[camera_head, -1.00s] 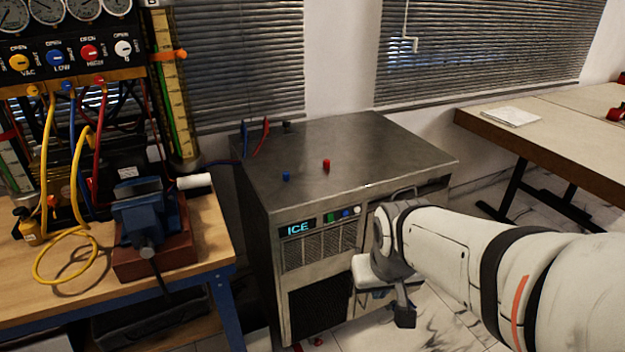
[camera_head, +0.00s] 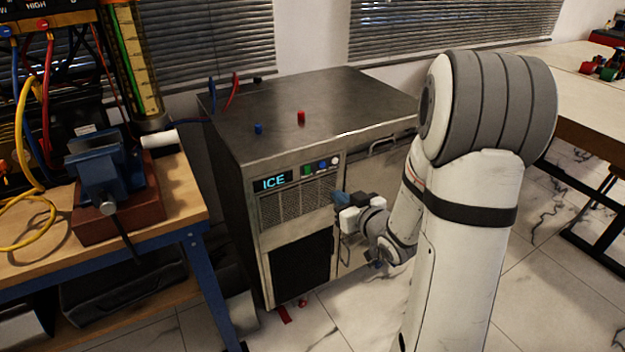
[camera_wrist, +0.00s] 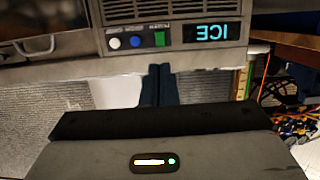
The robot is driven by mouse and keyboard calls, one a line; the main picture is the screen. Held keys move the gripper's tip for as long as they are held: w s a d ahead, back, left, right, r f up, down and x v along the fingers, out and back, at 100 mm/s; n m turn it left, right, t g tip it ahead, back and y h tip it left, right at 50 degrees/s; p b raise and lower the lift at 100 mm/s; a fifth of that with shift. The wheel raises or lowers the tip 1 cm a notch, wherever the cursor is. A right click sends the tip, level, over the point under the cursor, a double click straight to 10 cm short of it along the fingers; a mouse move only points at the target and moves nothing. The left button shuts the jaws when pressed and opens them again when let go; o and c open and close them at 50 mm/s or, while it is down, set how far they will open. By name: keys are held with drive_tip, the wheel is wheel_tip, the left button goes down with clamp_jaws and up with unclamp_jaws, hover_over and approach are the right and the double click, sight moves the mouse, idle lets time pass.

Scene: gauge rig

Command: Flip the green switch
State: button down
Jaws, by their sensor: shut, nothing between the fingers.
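The green switch (camera_head: 307,170) is on the front panel of the metal ice machine (camera_head: 262,210), just right of the lit ICE display (camera_head: 272,182). A blue button (camera_head: 322,165) and a white button (camera_head: 335,160) sit to its right. The wrist view is upside down and shows the green switch (camera_wrist: 159,39) beyond my fingertips. My gripper (camera_head: 337,197) is shut and empty, in front of the machine, lower and to the right of the switch. In the wrist view my gripper (camera_wrist: 160,72) points toward the panel, with a gap that I cannot measure.
A wooden workbench (camera_head: 190,190) with a blue vise (camera_head: 100,170) stands left of the machine. Small blue (camera_head: 258,129) and red (camera_head: 301,117) caps stand on the machine's top. Another table (camera_head: 575,125) is at the right. Tiled floor lies open in front.

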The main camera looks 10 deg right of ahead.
sight(307, 172)
idle(0.3)
drive_tip(key=b+x, duration=0.1)
drive_tip(key=x, duration=1.3)
drive_tip(key=shift+a, duration=0.1)
drive_tip(key=b, duration=0.3)
drive_tip(key=shift+w+f+t, duration=0.15)
drive_tip(key=shift+f+t, duration=0.15)
drive_tip(key=shift+f, duration=0.1)
drive_tip(key=t+b, duration=0.1)
drive_tip(key=b, duration=0.4)
drive_tip(key=t+y+b, duration=0.1)
drive_tip(key=t+b, duration=0.1)
drive_tip(key=b, duration=0.3)
drive_tip(key=shift+w+a+f, duration=0.15)
drive_tip(key=shift+w+a, duration=0.05)
drive_tip(key=shift+r+p, duration=0.4)
drive_tip(key=shift+p, duration=0.1)
drive_tip(key=shift+s+f, duration=0.15)
drive_tip(key=shift+f, duration=0.05)
drive_tip(key=v, duration=1.4)
drive_tip(key=shift+d, duration=0.3)
